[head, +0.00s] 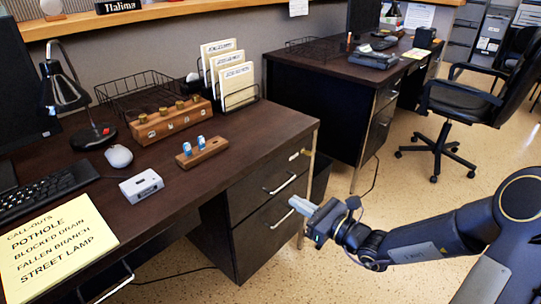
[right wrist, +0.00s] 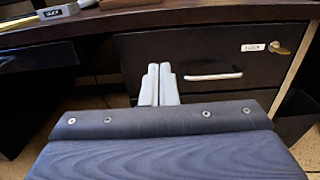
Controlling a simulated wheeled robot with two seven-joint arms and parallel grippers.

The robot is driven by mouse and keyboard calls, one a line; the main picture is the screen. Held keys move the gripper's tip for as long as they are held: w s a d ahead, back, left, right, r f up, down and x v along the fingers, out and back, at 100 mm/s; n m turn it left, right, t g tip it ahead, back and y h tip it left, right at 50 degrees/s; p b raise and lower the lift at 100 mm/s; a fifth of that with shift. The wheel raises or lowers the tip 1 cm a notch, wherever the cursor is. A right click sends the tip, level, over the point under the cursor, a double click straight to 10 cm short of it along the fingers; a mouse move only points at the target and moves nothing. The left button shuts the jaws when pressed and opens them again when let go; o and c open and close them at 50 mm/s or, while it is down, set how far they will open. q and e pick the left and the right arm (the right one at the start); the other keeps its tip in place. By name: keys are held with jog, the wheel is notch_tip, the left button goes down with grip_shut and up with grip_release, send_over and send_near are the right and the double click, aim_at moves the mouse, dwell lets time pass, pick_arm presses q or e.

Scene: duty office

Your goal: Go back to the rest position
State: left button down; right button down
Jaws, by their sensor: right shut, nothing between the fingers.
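My right gripper (head: 303,206) is shut and empty. In the head view it hangs in the air in front of the near desk's drawers (head: 268,196), to the right of the desk top. In the right wrist view its two pale fingers (right wrist: 158,84) lie side by side, with the drawer front (right wrist: 210,60) behind them. I cannot tell whether they touch it. My left gripper is not in view.
The near desk (head: 235,142) carries a wooden block with two blue-and-white pieces (head: 202,152), a grey box (head: 141,186), a mouse (head: 119,156), a lamp (head: 62,92) and a yellow list (head: 55,250). A chair (head: 470,105) stands at right. Floor between is clear.

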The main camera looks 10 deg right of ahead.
jog(key=s+a+r+n+g+y, duration=0.1)
jog(key=s+a+r+n+g, duration=0.15)
jog(key=s+n+g, duration=0.45)
jog(key=s+a+r+n+g, duration=0.2)
jog(key=s+a+n+g, duration=0.15)
jog(key=s+n, duration=0.75)
jog(key=s+d+f+n+t+h, duration=0.2)
jog(key=s+d+f+n+h, duration=0.1)
jog(key=s+d+n+h, duration=0.6)
notch_tip(320, 180, up, 28)
jog(key=d+p, duration=0.1)
jog(key=p, duration=2.7)
jog(key=shift+y+p, duration=0.35)
jog(key=shift+y, duration=0.05)
jog(key=shift+d+r, duration=0.1)
